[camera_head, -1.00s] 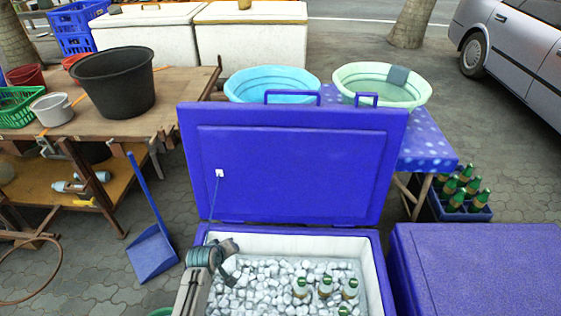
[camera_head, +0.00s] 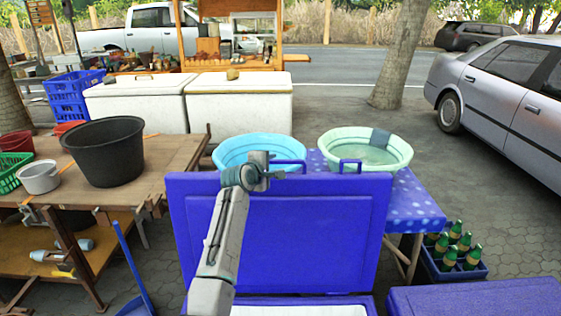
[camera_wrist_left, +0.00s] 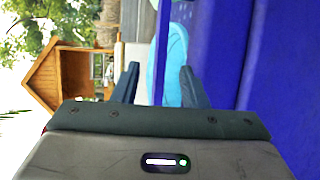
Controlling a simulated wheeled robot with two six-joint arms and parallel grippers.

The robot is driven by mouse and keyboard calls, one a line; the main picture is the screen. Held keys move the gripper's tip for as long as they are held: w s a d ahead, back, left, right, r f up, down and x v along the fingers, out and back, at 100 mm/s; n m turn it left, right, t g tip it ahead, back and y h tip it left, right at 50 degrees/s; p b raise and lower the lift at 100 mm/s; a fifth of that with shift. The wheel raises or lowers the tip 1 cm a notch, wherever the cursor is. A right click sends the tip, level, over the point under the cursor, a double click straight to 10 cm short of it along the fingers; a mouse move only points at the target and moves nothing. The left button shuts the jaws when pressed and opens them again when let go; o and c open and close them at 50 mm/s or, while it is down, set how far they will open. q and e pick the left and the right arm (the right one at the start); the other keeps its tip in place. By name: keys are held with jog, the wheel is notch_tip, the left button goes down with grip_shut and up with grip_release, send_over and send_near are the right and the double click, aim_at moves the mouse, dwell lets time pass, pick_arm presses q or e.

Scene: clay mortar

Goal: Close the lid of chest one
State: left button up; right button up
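The open blue chest's lid (camera_head: 280,235) stands upright in the head view, with two blue handles on its top edge. I take it as chest one. The left handle (camera_head: 296,163) also shows in the left wrist view as a thin blue bar (camera_wrist_left: 161,50), with the lid (camera_wrist_left: 235,45) to its right. Only the rim (camera_head: 300,311) of the chest body shows at the bottom. My left gripper (camera_head: 275,174) is at the lid's top edge by that handle. In the wrist view its fingers (camera_wrist_left: 158,70) are apart, with the bar between them; contact cannot be told. My right gripper is not in view.
A closed blue chest (camera_head: 480,298) stands at the lower right. Behind the lid, a light-blue tub (camera_head: 258,147) and a pale green tub (camera_head: 370,155) sit on a blue spotted table (camera_head: 418,200). A wooden table (camera_head: 110,190) with a black bucket (camera_head: 105,150) is at left.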

aim_at(277, 162)
pick_arm(q)
jog(key=shift+b+x, duration=0.35)
jog(key=shift+x, duration=3.8)
jog(key=shift+a, duration=0.1)
jog(key=shift+f, duration=0.1)
grip_shut()
